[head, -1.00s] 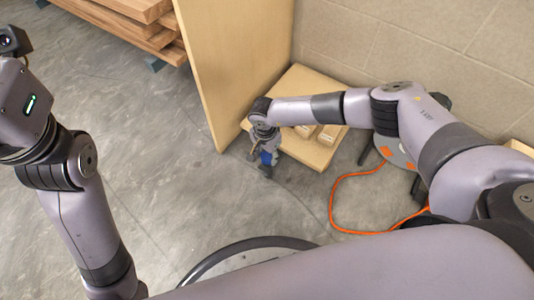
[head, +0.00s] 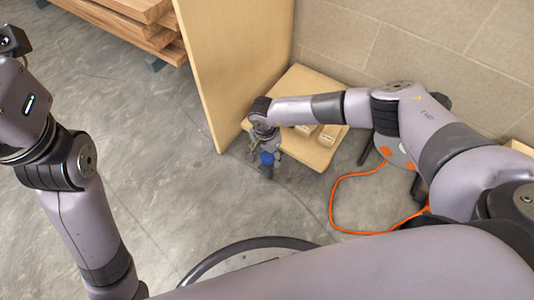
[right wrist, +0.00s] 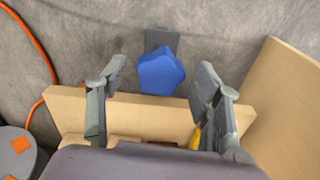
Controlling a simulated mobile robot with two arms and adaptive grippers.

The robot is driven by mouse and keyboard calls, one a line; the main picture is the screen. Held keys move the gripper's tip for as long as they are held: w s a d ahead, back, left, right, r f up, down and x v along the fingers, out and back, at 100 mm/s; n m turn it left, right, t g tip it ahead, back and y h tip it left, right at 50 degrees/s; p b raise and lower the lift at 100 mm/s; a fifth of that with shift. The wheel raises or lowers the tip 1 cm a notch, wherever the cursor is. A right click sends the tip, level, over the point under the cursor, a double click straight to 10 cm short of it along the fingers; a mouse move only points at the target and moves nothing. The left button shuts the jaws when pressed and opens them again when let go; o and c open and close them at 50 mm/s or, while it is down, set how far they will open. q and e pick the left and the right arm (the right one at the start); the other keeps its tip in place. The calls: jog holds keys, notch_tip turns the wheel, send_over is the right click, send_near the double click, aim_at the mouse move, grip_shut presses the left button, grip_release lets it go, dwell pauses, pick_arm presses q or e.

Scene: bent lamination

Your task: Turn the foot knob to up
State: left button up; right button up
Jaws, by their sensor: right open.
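The foot knob (right wrist: 160,72) is blue with rounded lobes. In the right wrist view it sits in front of a grey bracket (right wrist: 160,43), close to the edge of a wooden board. My right gripper (right wrist: 162,80) is open, with one finger on each side of the knob and visible gaps between. In the head view the knob (head: 267,158) shows as a small blue patch at my right gripper (head: 261,163), partly covered by it. My left arm is at the left of the head view; its fingers are out of the picture.
A tall wooden panel (head: 215,70) stands left of the low wooden platform (head: 310,82), which bears small wooden blocks (head: 327,134). An orange cord (head: 333,205) lies on the floor at right. Stacked planks (head: 125,25) are at upper left. The grey floor between is clear.

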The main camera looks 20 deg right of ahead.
aim_at(266, 158)
notch_tip(266, 158, up, 12)
jog(key=shift+s+a, duration=0.2)
jog(key=shift+a, duration=0.05)
jog(key=shift+f, duration=0.1)
dwell(0.5)
